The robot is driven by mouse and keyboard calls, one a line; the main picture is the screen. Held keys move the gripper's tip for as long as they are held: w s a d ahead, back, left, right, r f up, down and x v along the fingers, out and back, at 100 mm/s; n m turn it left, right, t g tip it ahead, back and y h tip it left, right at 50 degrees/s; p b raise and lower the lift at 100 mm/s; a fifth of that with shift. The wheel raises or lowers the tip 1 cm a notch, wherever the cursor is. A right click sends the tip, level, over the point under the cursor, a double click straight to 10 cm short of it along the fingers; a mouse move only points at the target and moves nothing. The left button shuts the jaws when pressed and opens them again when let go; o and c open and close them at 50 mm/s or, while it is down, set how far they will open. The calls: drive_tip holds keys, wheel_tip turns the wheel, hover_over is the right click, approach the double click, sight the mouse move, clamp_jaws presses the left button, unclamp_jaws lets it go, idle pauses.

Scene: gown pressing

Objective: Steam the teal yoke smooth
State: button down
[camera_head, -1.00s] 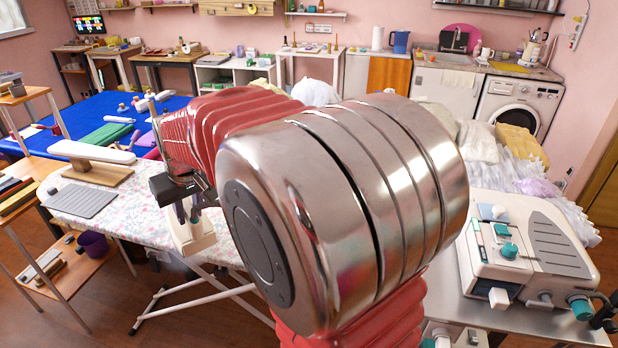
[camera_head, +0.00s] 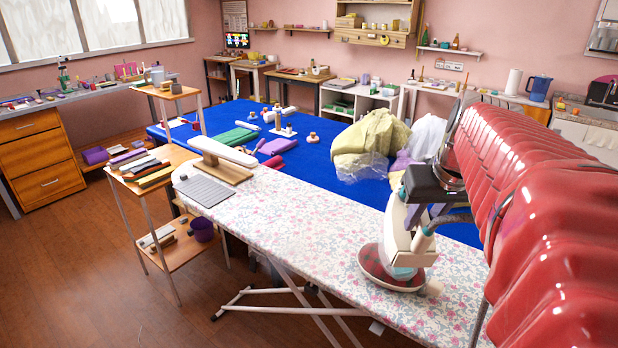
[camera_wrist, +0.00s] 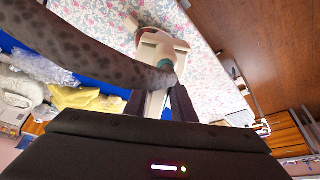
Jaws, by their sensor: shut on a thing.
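My gripper (camera_head: 412,208) is shut on a cream steam iron (camera_head: 398,236), above the floral ironing board (camera_head: 290,225) on its right part. Dark fingers (camera_wrist: 158,102) flank the iron's handle in the wrist view. A tartan pressing ham (camera_head: 373,266) lies on the board under the iron. A small teal patch (camera_head: 403,272) shows at the iron's lower edge; I cannot tell whether it is the yoke or part of the iron. Whether the iron touches what is below it is hidden. A grey hose (camera_wrist: 90,55) crosses the wrist view and partly covers the iron (camera_wrist: 160,45).
A sleeve board (camera_head: 222,155) and a grey ribbed mat (camera_head: 205,190) occupy the board's left end. The board's middle is clear. Behind it, a blue table (camera_head: 320,150) holds a yellow cloth heap (camera_head: 365,140). A shelf trolley (camera_head: 150,180) stands left.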

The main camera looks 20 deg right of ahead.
drive_tip(key=shift+s+d+r, duration=0.15)
drive_tip(key=shift+s+r, duration=0.1)
drive_tip(key=shift+s, duration=0.3)
drive_tip(key=shift+w+g, duration=0.1)
drive_tip(key=shift+g, duration=0.2)
drive_tip(key=shift+w+d+g+y, duration=0.15)
drive_tip(key=shift+g+y, duration=0.45)
drive_tip(key=shift+g, duration=0.6)
drive_tip(key=shift+w+d, duration=0.65)
drive_tip(key=shift+w, duration=0.85)
drive_tip(key=shift+w+d, duration=0.65)
drive_tip(key=shift+w, duration=0.9)
drive_tip(key=shift+w+d, duration=0.65)
drive_tip(key=shift+w, duration=0.85)
drive_tip(key=shift+f, duration=2.75)
drive_tip(key=shift+s+a, duration=0.1)
drive_tip(key=shift+s, duration=0.1)
drive_tip(key=shift+s+a, duration=0.3)
drive_tip(key=shift+s, duration=0.4)
drive_tip(key=shift+s+a, duration=0.3)
drive_tip(key=shift+s, duration=0.45)
drive_tip(key=shift+s+a, duration=0.3)
drive_tip(key=shift+s, duration=0.5)
